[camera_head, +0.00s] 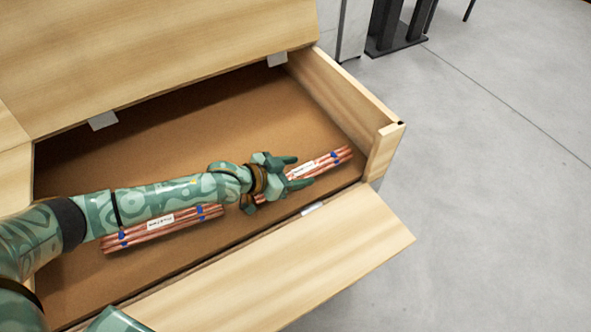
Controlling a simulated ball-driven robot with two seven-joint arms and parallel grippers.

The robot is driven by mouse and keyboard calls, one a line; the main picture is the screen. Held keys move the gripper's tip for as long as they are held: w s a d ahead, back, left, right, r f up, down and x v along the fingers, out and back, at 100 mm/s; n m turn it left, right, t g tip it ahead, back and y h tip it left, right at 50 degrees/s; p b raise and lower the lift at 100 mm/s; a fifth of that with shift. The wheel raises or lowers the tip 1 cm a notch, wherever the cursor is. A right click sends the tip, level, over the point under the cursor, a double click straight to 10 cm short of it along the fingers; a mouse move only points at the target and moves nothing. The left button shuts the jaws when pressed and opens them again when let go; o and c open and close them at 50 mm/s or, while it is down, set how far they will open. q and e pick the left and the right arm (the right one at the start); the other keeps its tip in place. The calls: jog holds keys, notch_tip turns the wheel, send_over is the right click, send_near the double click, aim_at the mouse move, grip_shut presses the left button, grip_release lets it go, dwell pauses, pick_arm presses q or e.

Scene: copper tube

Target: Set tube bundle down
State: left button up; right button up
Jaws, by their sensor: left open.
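A bundle of copper tubes (334,158) with blue ties and a white label lies in the right part of the wooden box (345,95), near its front side. My left gripper (304,171) is at this bundle, its fingers spread apart and pointing right. The fingers and hand hide the bundle's left part, and I cannot tell whether they touch it. A second copper tube bundle (181,220), with blue ties and a white label, lies on the box floor further left, partly behind my left forearm. My right gripper is not in view.
The box has a brown floor (190,130), clear behind my arm. Its front panel (300,250) is folded down outward, and a large wooden panel (160,50) rises at the back. Grey floor (490,200) is open to the right. A dark stand (392,30) is at the top.

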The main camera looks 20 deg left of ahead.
pick_arm(q)
jog(key=p+v, duration=0.5)
jog(key=v, duration=0.6)
jog(key=shift+r, duration=0.25)
jog(key=shift+s+a+r+p, duration=0.1)
jog(key=shift+s+a+p, duration=0.15)
jog(key=shift+s+p, duration=0.1)
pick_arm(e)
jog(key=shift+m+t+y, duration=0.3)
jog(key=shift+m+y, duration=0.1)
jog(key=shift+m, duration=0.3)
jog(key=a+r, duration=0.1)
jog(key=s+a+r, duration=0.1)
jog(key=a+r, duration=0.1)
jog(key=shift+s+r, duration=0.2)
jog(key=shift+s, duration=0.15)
